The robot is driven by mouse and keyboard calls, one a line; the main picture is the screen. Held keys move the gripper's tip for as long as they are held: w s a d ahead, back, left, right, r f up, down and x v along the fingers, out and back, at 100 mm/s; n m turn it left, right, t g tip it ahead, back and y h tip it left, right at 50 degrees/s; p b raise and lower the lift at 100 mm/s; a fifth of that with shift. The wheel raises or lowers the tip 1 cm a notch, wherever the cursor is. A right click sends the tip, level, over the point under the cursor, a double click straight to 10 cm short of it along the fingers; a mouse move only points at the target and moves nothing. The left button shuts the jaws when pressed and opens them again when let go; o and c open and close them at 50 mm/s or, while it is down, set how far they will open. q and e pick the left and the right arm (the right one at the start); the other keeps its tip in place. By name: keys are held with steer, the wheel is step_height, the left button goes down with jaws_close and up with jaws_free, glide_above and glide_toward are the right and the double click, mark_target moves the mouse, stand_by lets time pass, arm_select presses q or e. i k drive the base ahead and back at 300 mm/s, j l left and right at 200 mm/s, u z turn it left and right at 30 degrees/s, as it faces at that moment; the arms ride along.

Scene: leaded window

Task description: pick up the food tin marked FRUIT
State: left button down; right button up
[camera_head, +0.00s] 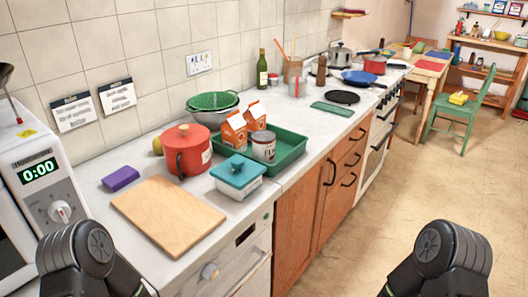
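A small cylindrical tin (264,147) with a pale and dark red label stands upright in the green tray (290,158) on the counter. Its lettering is too small to read, so I cannot tell whether it says FRUIT. Two orange and white cartons (233,134) stand just behind and to the left of it in the tray. Neither of my grippers is in view; only dark rounded parts of my two arms show at the bottom left and bottom right.
A red lidded pot (180,155), a white dish with a teal lid (238,172), a wooden board (168,214) and a purple block (120,179) sit left of the tray. Green and grey bowls (212,102) stand behind. A microwave (35,180) is at far left. The counter right of the tray is partly clear.

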mark_target(263, 141)
steer(key=i+l, duration=0.2)
steer(key=l, duration=0.2)
steer(key=i+l, duration=0.15)
steer(key=l, duration=0.25)
steer(key=i+l, duration=0.2)
steer(key=l, duration=0.2)
steer(key=i+l+z, duration=0.1)
steer(key=l, duration=0.3)
steer(key=i+l, duration=0.3)
steer(key=l, duration=0.1)
